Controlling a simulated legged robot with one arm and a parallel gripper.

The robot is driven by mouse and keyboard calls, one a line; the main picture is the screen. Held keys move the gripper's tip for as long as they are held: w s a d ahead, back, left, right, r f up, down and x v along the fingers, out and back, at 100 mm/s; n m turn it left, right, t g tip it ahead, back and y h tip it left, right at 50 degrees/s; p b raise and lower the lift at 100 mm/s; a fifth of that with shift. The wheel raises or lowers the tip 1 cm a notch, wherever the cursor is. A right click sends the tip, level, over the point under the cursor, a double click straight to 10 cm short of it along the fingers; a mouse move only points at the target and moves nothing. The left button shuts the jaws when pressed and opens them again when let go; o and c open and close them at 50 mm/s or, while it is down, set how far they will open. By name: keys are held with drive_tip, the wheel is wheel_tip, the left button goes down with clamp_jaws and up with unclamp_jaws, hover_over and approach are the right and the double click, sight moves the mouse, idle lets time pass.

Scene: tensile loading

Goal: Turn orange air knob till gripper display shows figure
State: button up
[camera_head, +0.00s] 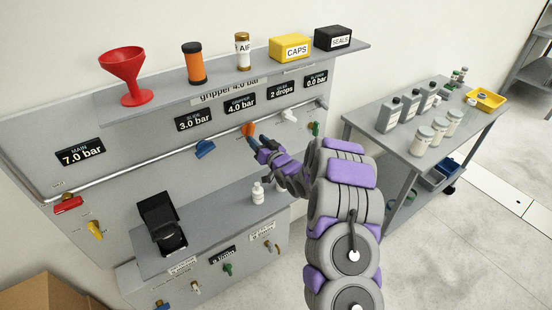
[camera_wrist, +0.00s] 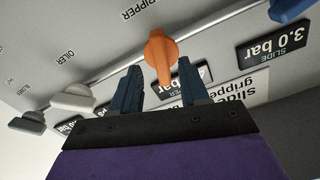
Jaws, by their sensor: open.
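The orange air knob (camera_head: 248,129) is on the grey panel, below the black gripper display (camera_head: 241,104), which reads 4.0 bar. My gripper (camera_head: 257,143) is open just below and right of the knob. In the wrist view, which shows the panel upside down, the orange knob (camera_wrist: 160,55) appears between the two dark blue fingers of my gripper (camera_wrist: 160,75). I see no finger clearly touching it. The gripper display shows partly behind the right finger in that view.
A blue knob (camera_head: 204,148) sits left and a white knob (camera_head: 289,115) right of the orange one. A small white bottle (camera_head: 258,193) and a black stand (camera_head: 162,222) are on the lower ledge. A grey table (camera_head: 401,147) with bottles stands to the right.

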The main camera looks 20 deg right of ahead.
drive_tip(key=p+v, duration=0.1)
drive_tip(key=v, duration=1.2)
drive_tip(key=shift+s+p, duration=0.15)
drive_tip(key=shift+p, duration=0.25)
drive_tip(key=shift+d, duration=0.1)
drive_tip(key=s+a+r+g+h, duration=0.2)
drive_tip(key=s+r+g, duration=0.2)
drive_tip(key=s, duration=1.2)
drive_tip(key=s+a+r+g+h, duration=0.1)
drive_tip(key=s+r+g, duration=0.4)
drive_tip(key=s, duration=1.1)
drive_tip(key=s+a+r+g+h, duration=0.2)
drive_tip(key=s+g, duration=0.8)
drive_tip(key=s, duration=0.6)
wheel_tip(320, 180, up, 3)
drive_tip(key=shift+a+f+h, duration=0.1)
drive_tip(key=shift+a+h, duration=0.2)
drive_tip(key=shift+a, duration=0.25)
